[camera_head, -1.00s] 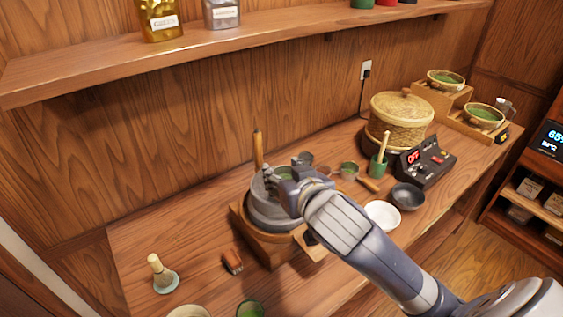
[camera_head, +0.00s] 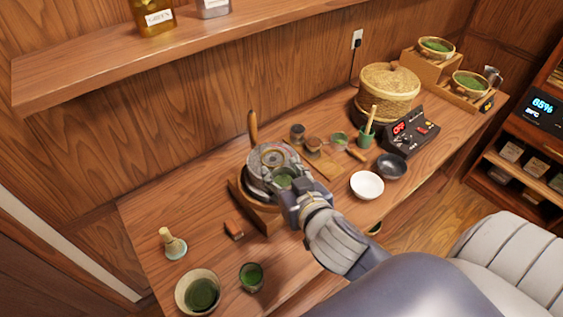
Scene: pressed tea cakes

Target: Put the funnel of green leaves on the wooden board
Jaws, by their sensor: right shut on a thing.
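The funnel of green leaves (camera_head: 284,177) is a small clear-looking vessel with green in it, at the front right of the grey stone mill's top (camera_head: 262,160). My right gripper (camera_head: 289,190) is shut on it from the front right; the fingers hide its lower part. I cannot tell whether the funnel touches the mill. The wooden board (camera_head: 326,168) lies just right of the mill, with small cups along its back. My left gripper is not in view.
The mill has an upright wooden handle (camera_head: 252,128). A white bowl (camera_head: 367,185) and dark bowl (camera_head: 391,166) stand right of the board. A whisk (camera_head: 172,243), small brush (camera_head: 234,230) and green cup (camera_head: 251,277) stand left front. The board's front part is bare.

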